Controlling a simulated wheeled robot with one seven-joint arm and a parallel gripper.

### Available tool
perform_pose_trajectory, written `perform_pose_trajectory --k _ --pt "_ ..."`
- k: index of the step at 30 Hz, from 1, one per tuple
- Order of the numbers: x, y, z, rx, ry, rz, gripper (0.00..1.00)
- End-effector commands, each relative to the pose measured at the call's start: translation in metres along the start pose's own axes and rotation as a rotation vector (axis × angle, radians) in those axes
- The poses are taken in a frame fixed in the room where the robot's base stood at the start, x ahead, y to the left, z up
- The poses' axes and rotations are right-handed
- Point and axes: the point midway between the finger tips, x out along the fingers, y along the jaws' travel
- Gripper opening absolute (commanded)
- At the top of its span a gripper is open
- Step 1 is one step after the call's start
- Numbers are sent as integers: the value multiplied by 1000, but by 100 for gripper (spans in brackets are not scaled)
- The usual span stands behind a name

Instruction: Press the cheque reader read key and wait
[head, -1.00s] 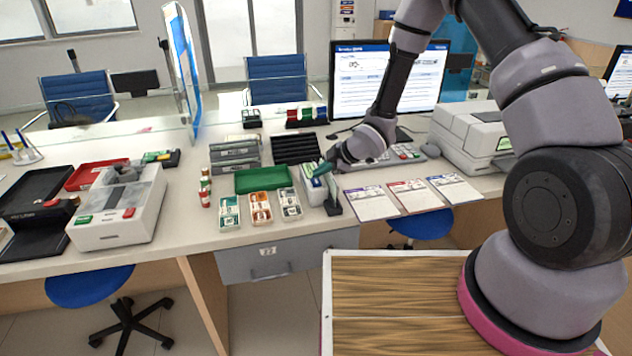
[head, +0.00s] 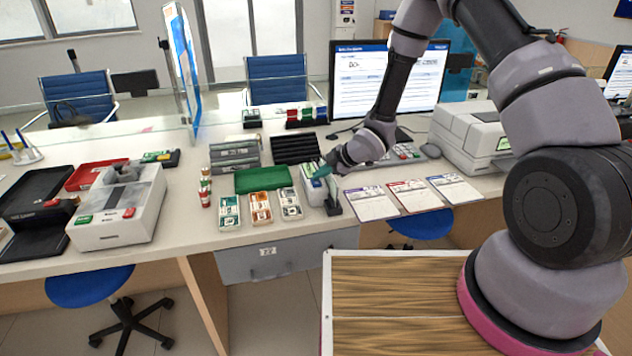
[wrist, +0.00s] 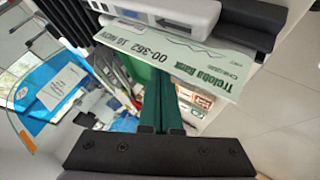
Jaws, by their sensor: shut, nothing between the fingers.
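The cheque reader (head: 311,192) is a small pale device at the counter's front edge. A pale green cheque (wrist: 190,50) stands in it, printed "Treloba Bank". The reader's white body (wrist: 150,8) also shows at the top of the wrist view. My gripper (head: 322,172) is at the reader's top in the head view. In the wrist view its green fingers (wrist: 163,78) are together and empty, and their tips go behind the cheque. The read key is hidden, and I cannot tell whether the tips touch it.
Three printed forms (head: 411,196) lie right of the reader. Small trays of cards (head: 260,207) and a green tray (head: 262,179) lie to its left. A monitor (head: 385,80), a keypad (head: 405,152) and a printer (head: 470,135) stand behind.

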Motion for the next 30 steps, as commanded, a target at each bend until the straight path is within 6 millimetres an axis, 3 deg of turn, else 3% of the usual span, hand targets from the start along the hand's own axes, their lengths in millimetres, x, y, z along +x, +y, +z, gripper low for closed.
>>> perform_pose_trajectory --k 17,30 --pt "2 -2 2 0 -1 0 0" --pt "-10 7 -7 0 0 0 0"
